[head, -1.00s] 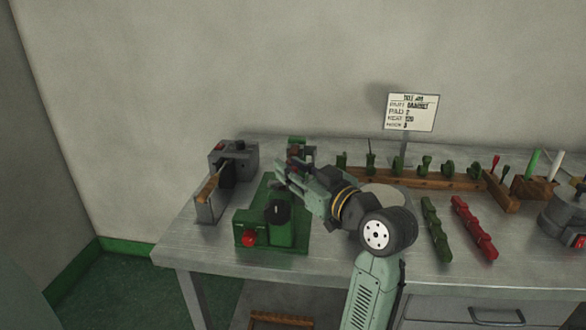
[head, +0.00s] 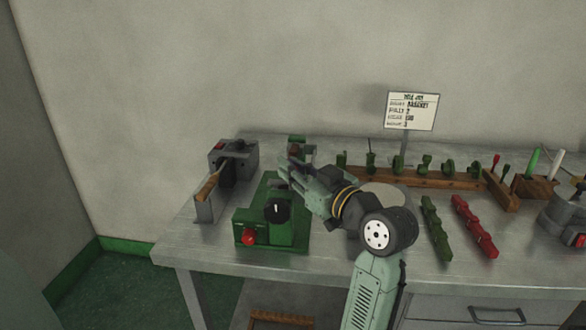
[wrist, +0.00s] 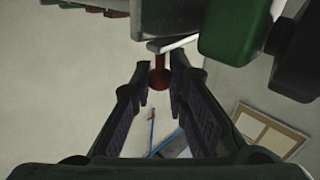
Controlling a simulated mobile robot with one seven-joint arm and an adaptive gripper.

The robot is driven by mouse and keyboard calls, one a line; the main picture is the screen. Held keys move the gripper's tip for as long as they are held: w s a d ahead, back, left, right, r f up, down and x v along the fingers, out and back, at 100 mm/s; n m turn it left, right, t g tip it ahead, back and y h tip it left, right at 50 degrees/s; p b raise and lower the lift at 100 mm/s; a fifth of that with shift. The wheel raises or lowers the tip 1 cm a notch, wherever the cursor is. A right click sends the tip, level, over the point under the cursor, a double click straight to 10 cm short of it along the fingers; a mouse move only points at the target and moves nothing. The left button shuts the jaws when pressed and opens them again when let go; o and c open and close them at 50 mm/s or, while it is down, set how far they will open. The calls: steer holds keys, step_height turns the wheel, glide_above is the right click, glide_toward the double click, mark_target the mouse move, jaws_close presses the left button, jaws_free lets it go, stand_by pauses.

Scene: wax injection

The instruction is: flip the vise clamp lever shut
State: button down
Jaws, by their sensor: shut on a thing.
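In the wrist view, a red ball knob (wrist: 160,76) with a short stem sits between the fingertips of my gripper (wrist: 160,78), which is shut on it. I take the knob for the end of the vise clamp lever. A pale grey bar (wrist: 181,41) crosses by the stem, and green parts (wrist: 228,28) lie above. In the head view, my gripper (head: 285,171) is over the back of the green machine (head: 297,228). The knob cannot be made out there, and the clamp is largely hidden by my gripper.
A grey device (head: 237,160) with a wooden handle stands left of the green machine. A wooden rack (head: 430,180) with several green pieces runs along the back. Green (head: 436,220) and red (head: 474,226) bars lie to the right. A sign (head: 411,110) stands behind.

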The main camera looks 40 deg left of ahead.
steer(key=shift+d+f+y+b, duration=0.1)
steer(key=shift+f+y+b, duration=0.2)
steer(key=shift+f+b, duration=0.2)
steer(key=shift+w+d+r+m+t+b, duration=0.1)
steer(key=shift+m+t+b, duration=0.2)
steer(key=shift+m+b, duration=0.2)
steer(key=shift+r, duration=0.1)
steer(key=c, duration=1.5)
jaws_free()
steer(key=shift+c, duration=0.2)
